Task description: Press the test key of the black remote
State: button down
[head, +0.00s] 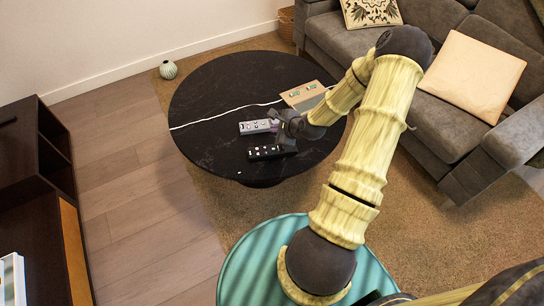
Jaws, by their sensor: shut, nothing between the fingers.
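The black remote (263,153) lies on the dark round table near its front edge, with small light keys on its top. My gripper (284,142) is shut and empty, pointing down over the right end of the remote. Its dark fingers blend with the remote, so I cannot tell whether they touch it. The right part of the remote is partly hidden by my gripper. I cannot make out which key is the test key.
A grey device (256,127) with small buttons lies just behind the remote. A white cord (215,117) crosses the round table (215,90). A tan board (303,91) with green parts lies at the table's right. A grey sofa (440,122) stands beyond. The table's left is mostly clear.

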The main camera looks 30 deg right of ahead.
jog(key=shift+w+d, duration=0.1)
jog(key=shift+f, duration=0.15)
jog(key=b, duration=0.7)
send_over(276, 151)
notch_tip(276, 151, down, 7)
jog(key=shift+r, duration=0.2)
jog(key=shift+f, duration=0.95)
jog(key=shift+f, duration=0.1)
dwell(0.8)
jog(key=shift+f, duration=0.35)
jog(key=shift+f, duration=0.35)
dwell(0.7)
jog(key=shift+r, duration=0.15)
jog(key=shift+r+p, duration=0.65)
jog(key=shift+p, duration=0.2)
